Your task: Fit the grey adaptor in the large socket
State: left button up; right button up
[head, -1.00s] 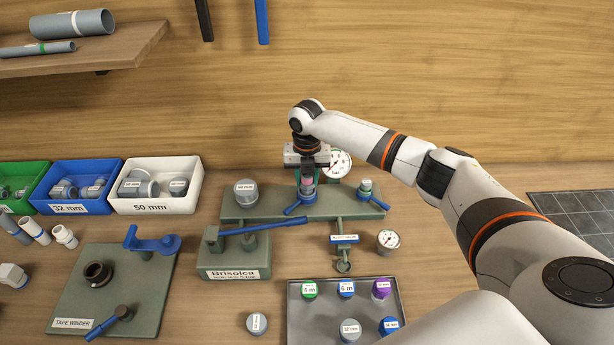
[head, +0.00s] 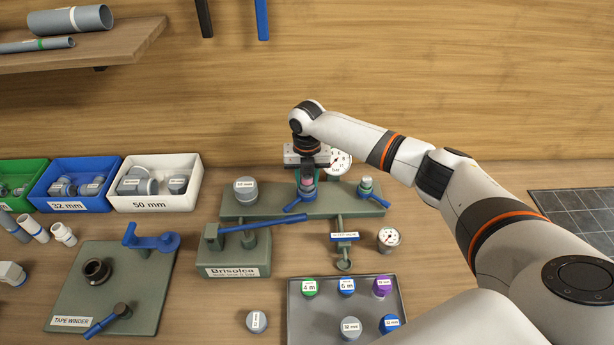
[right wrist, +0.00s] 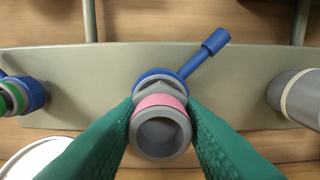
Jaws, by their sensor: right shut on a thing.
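The grey adaptor (right wrist: 160,133), with a pink band around it, is between the green fingers of my right gripper (right wrist: 160,118). In the head view my right gripper (head: 307,172) hangs over the middle of the manifold, shut on the adaptor. The blue socket (right wrist: 153,76), with a blue lever, is right behind the adaptor in the wrist view. In the head view this blue socket (head: 306,195) is directly under the gripper. The adaptor lines up closely with it, but I cannot tell how deep it sits. My left gripper is not in view.
A grey capped fitting (head: 246,190) stands left on the manifold (head: 340,208); a smaller green-and-blue outlet (head: 367,186) stands right. A gauge (head: 341,162) is close behind the gripper. A tray (head: 297,318) of labelled caps lies in front. Bins (head: 153,203) stand left.

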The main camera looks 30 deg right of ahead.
jog(key=shift+f, duration=0.3)
dwell(0.4)
jog(key=o, duration=1.4)
jog(key=shift+r, duration=0.1)
jog(key=shift+r+p, duration=3.2)
jog(key=shift+r, duration=0.3)
jog(key=shift+f, duration=0.1)
